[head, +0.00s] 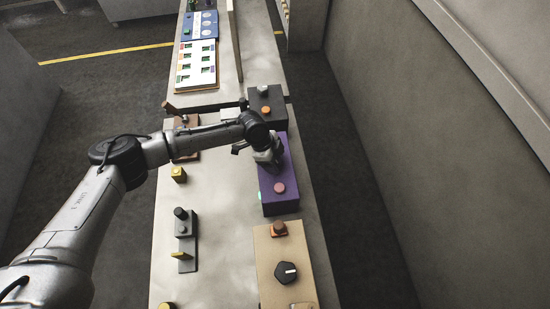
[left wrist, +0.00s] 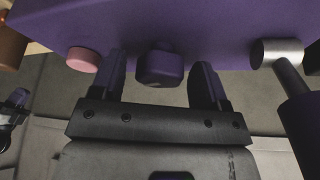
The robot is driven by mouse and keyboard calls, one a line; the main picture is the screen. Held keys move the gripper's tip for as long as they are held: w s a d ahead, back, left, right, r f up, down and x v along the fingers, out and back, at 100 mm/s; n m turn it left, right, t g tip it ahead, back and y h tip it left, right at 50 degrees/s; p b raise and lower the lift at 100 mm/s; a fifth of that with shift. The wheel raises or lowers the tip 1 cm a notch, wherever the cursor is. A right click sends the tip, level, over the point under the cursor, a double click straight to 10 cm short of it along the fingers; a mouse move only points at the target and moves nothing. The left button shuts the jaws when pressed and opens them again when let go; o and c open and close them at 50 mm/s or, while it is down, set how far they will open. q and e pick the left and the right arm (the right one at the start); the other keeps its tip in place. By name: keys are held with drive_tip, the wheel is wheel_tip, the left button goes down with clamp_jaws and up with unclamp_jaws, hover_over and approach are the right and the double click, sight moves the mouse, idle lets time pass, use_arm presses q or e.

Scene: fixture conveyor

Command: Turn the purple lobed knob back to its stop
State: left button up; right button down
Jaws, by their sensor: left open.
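The purple lobed knob (left wrist: 160,66) sticks out of the purple box in the left wrist view. My left gripper (left wrist: 160,85) is open, with one finger on each side of the knob and a visible gap to both fingers. In the head view the purple box (head: 281,203) stands on the right part of the bench, and my left gripper (head: 266,157) is over its far half, hiding the knob there. A pink button (left wrist: 83,59) is on the same box beside the knob, and it also shows in the head view (head: 279,188). My right gripper is not in view.
A tan box (head: 266,262) with a black knob (head: 286,272) stands nearer, and a dark box with an orange button (head: 265,110) farther away. Grey fixtures (head: 187,240) stand on the left of the bench (head: 225,220). The bench middle is clear.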

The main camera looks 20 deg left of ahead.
use_arm(q)
drive_tip(key=shift+c, duration=0.3)
drive_tip(key=c, duration=0.9)
drive_tip(key=shift+r+n+p, duration=0.15)
drive_tip(key=shift+n+p, duration=0.25)
drive_tip(key=shift+p, duration=0.3)
drive_tip(key=n+t+y+p, duration=0.1)
drive_tip(key=n+p, duration=0.3)
drive_tip(key=p, duration=0.1)
drive_tip(key=n+t+y+p, duration=0.1)
drive_tip(key=n+t+p, duration=0.1)
drive_tip(key=n+p, duration=0.3)
drive_tip(key=shift+s+d+r+p, duration=0.1)
drive_tip(key=shift+d+p, duration=0.05)
drive_tip(key=shift+p, duration=0.5)
drive_tip(key=n+y+p, duration=0.1)
drive_tip(key=n+p, duration=0.1)
drive_tip(key=shift+n+t, duration=0.3)
drive_tip(key=shift+f+n+p, duration=0.2)
drive_tip(key=shift+n+p, duration=0.2)
drive_tip(key=shift+n, duration=0.1)
drive_tip(key=shift+o, duration=0.2)
drive_tip(key=shift+y, duration=0.3)
drive_tip(key=o, duration=0.9)
